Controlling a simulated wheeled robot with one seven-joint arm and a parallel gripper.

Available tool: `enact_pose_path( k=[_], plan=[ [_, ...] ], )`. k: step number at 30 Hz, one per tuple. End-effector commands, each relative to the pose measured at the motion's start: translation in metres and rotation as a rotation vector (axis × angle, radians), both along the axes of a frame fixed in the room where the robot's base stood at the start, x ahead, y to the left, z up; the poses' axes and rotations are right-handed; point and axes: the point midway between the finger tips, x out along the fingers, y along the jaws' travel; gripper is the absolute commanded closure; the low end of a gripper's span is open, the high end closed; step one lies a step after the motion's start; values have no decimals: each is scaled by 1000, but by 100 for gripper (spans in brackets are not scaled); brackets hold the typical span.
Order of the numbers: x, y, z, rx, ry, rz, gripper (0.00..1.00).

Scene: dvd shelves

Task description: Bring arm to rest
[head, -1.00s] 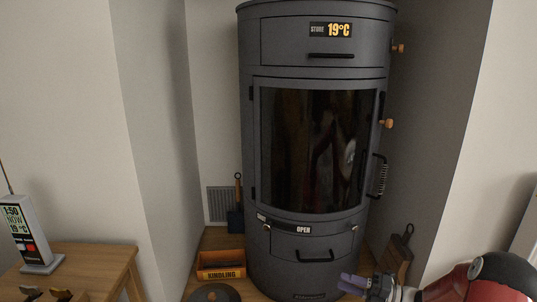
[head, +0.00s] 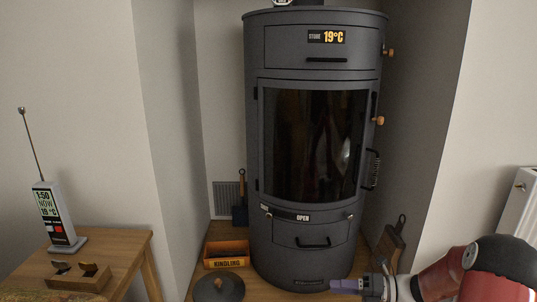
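My gripper (head: 345,286) is at the bottom of the head view, right of centre, in front of the base of a dark grey stove (head: 315,230). Purple finger parts point left; whether they are apart or together cannot be made out. Nothing is seen held in it. My red and white arm comes in from the lower right corner and is bent there. The stove's glass door (head: 312,145) looks shut.
A wooden table (head: 120,262) at the left bears a weather display (head: 58,222) and a small wooden block (head: 78,277). An orange kindling box (head: 226,263) and a round dark lid (head: 218,288) lie left of the stove. A white radiator (head: 520,205) stands at the right.

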Motion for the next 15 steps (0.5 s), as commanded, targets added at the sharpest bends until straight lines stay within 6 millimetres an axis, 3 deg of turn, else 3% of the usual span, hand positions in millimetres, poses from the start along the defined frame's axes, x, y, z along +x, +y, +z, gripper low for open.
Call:
enact_pose_path(
  k=[8,15],
  plan=[
    [-40,40,43,-314,-298,246,68],
    [-106,70,92,-694,-771,663,68]
  ],
)
